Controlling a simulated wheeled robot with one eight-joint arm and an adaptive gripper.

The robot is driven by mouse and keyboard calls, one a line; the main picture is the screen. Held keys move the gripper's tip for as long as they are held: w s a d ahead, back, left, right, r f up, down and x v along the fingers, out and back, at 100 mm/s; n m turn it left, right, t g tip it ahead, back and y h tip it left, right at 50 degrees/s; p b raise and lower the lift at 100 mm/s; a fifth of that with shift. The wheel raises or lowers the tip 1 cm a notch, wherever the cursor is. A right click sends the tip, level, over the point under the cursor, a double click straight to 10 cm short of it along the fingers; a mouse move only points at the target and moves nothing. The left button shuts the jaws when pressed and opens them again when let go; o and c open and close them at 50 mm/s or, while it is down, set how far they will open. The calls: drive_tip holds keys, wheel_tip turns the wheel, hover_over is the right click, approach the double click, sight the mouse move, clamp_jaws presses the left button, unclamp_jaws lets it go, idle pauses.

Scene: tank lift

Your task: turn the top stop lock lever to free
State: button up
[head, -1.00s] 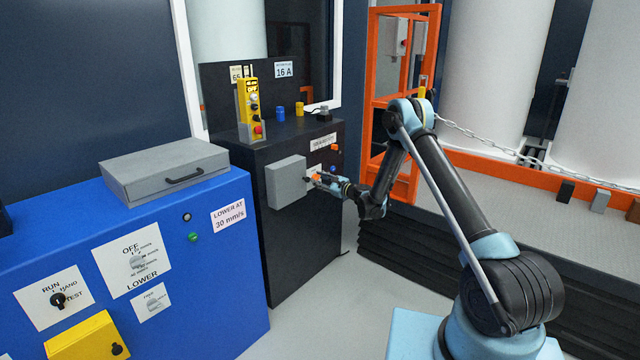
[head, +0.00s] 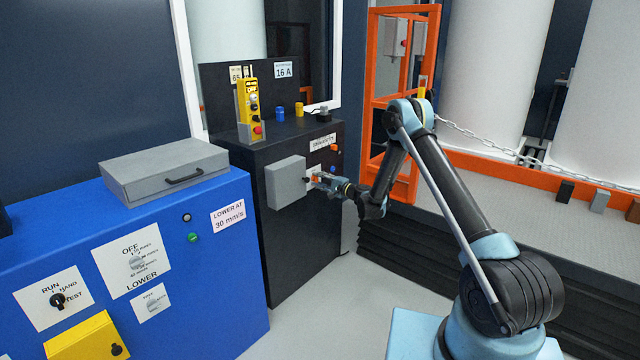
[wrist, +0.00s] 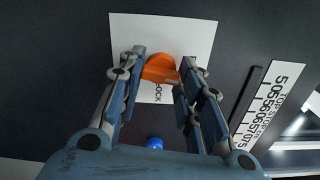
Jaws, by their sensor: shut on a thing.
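The orange stop lock lever (wrist: 160,68) sits on a white plate (wrist: 190,32) in the wrist view. The letters "LOCK" show beside it, and other wording on the plate is hidden. My gripper (wrist: 160,78) has its two fingers on either side of the lever and is shut on it. In the head view my gripper (head: 318,181) reaches the front face of the black cabinet (head: 300,245), just right of a grey box (head: 286,182). The lever is mostly hidden there, so its exact angle is hard to read.
A blue button (wrist: 154,142) is close to the lever plate. A black slot with a white number scale (wrist: 268,108) lies to the right in the wrist view. The yellow pendant (head: 250,105) stands on the cabinet. A blue console (head: 225,275) is at left; grey floor lies between.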

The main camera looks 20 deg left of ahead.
drive_tip(key=shift+s+f+n, duration=0.1)
drive_tip(key=shift+s+n, duration=0.05)
drive_tip(key=shift+n, duration=0.75)
drive_tip(key=o, duration=1.1)
drive_tip(key=shift+c, duration=0.2)
drive_tip(key=v, duration=1.2)
drive_tip(key=shift+d, duration=0.1)
